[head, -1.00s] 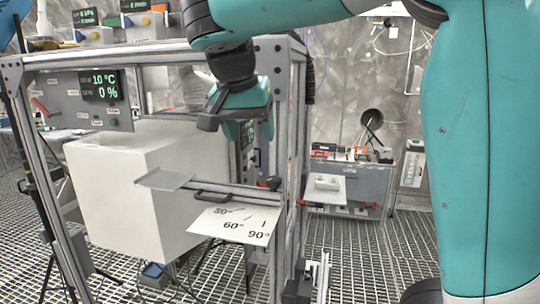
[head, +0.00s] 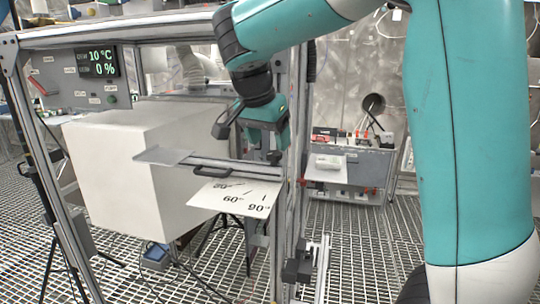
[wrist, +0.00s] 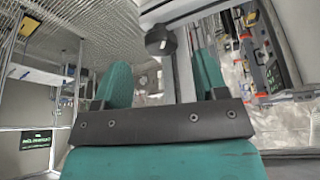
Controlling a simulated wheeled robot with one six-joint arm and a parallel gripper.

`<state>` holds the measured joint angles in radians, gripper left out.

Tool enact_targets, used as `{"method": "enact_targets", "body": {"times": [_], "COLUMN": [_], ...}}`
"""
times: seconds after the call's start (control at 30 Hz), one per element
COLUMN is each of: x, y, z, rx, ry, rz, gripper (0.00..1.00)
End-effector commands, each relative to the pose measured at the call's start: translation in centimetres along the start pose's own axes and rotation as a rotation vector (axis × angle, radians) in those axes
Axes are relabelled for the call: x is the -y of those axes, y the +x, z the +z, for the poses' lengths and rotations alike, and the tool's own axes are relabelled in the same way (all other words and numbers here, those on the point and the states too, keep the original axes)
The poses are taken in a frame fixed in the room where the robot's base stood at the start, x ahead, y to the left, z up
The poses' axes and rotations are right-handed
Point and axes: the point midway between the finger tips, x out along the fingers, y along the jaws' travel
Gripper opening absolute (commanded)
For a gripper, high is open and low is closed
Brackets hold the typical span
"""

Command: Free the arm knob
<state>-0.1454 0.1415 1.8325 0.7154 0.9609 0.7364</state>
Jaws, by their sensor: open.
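The arm knob (head: 274,157) is a small dark knob at the right end of a metal arm (head: 235,167), beside the frame post. A dark, lobed knob (wrist: 160,40) shows at the top of the wrist view, ahead of the gap between my fingers. My gripper (head: 268,130) is just above the knob in the head view, open and empty. In the wrist view its teal fingers stand apart on either side of my gripper (wrist: 160,88). The knob's underside is hidden, and I cannot tell whether a finger touches it.
A white angle plate (head: 238,197) marked 60° and 90° lies below the arm. A large white block (head: 130,170) stands to the left. A metal frame post (head: 285,200) stands close by the knob. Open grated floor (head: 365,250) lies to the right.

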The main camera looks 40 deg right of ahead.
Motion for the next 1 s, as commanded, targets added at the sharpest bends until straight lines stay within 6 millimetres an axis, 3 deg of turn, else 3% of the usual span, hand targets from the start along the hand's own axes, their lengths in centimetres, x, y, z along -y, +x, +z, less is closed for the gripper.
{"method": "enact_targets", "body": {"times": [0.23,0.6,0.8,1.0], "x": [0.0,0.0,0.0,0.0], "y": [3.1,3.6,3.6,3.6], "z": [-0.1,0.0,0.0,0.2], "rx": [0.000,0.001,0.001,0.002], "ry": [-0.001,0.000,0.000,-0.004], "rz": [0.001,0.000,0.000,-0.001], "gripper": [0.66,0.66,0.20,0.17]}}
